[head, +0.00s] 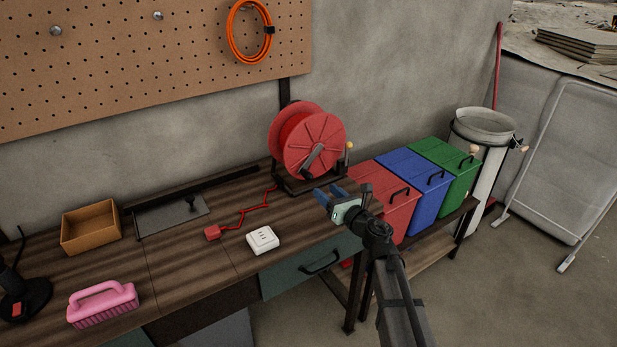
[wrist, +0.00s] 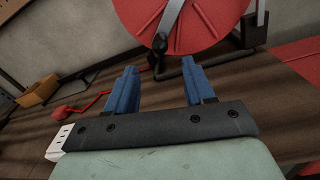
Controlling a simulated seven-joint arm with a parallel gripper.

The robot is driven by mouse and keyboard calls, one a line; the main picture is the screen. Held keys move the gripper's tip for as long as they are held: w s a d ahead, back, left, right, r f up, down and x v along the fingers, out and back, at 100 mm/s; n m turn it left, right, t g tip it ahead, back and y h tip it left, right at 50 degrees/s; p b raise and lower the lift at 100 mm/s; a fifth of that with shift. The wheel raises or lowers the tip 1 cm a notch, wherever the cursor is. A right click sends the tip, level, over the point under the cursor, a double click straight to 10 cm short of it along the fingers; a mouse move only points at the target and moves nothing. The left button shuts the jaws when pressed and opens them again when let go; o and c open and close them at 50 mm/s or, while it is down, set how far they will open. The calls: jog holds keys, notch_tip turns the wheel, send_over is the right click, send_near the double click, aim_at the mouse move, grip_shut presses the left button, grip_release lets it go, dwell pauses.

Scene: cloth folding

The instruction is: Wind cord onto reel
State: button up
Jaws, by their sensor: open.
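A red cord reel (head: 313,140) stands on a dark frame at the back right of the workbench. It has a grey crank arm (head: 313,161) on its face and a light-coloured knob (head: 349,146) at its right. A red cord (head: 243,213) runs zigzag from the reel's base across the bench to a red plug (head: 212,232). My gripper (head: 329,195) is open and empty, with blue fingers, in front of the reel and apart from it. In the wrist view, the reel (wrist: 188,22) is beyond the open fingers (wrist: 158,85), and the plug (wrist: 61,112) lies to their left.
A white socket block (head: 263,239) sits near the bench's front edge. A pink brush (head: 102,304) and a cardboard box (head: 91,227) are at the left. Red, blue and green bins (head: 412,184) stand right of the reel. An orange cable coil (head: 249,32) hangs on the pegboard.

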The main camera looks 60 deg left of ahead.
aim_at(309, 176)
jog(key=a, duration=1)
jog(key=shift+s+a, duration=0.15)
jog(key=shift+a, duration=0.05)
grip_shut()
dwell(0.4)
